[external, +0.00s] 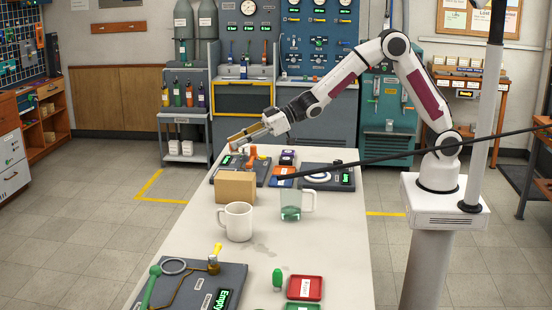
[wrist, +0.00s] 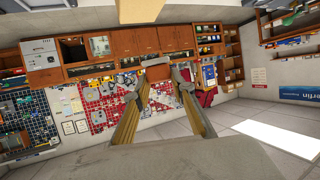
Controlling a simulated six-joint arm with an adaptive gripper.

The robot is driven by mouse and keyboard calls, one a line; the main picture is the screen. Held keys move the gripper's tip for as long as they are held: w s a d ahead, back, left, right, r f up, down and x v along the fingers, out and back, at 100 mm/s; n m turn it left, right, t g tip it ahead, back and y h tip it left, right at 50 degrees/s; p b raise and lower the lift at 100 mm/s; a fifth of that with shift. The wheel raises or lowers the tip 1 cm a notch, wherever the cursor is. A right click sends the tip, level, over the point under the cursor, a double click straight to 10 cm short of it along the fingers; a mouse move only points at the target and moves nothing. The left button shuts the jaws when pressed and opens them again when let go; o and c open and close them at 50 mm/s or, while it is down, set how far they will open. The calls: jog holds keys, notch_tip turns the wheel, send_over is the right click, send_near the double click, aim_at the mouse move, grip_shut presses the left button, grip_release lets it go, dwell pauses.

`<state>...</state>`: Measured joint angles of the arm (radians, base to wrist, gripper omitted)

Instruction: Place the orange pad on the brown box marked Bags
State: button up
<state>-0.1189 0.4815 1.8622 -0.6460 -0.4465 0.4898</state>
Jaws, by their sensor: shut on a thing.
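My gripper (external: 234,143) is level above the table's far left part, with its fingers pointing left. In the wrist view its two yellowish fingers (wrist: 160,75) close on a small orange-brown piece (wrist: 158,73) at their tips, which looks like the orange pad. In the external view the piece is too small to tell from the fingers. The brown box (external: 236,187) stands upright on the table, below my gripper and clear of it. No marking on the box is readable.
A white mug (external: 238,222) and a clear jug (external: 291,205) stand nearer than the box. Dark test panels (external: 328,176) lie behind, with an orange-handled part (external: 253,153) close to my gripper. A flat orange and blue item (external: 283,178) lies right of the box.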

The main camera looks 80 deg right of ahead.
send_over(239, 175)
jog(key=shift+f, duration=2.2)
jog(key=shift+f, duration=1.85)
jog(key=shift+f, duration=0.15)
jog(key=o, duration=0.9)
jog(key=shift+r, duration=0.2)
jog(key=v, duration=1.2)
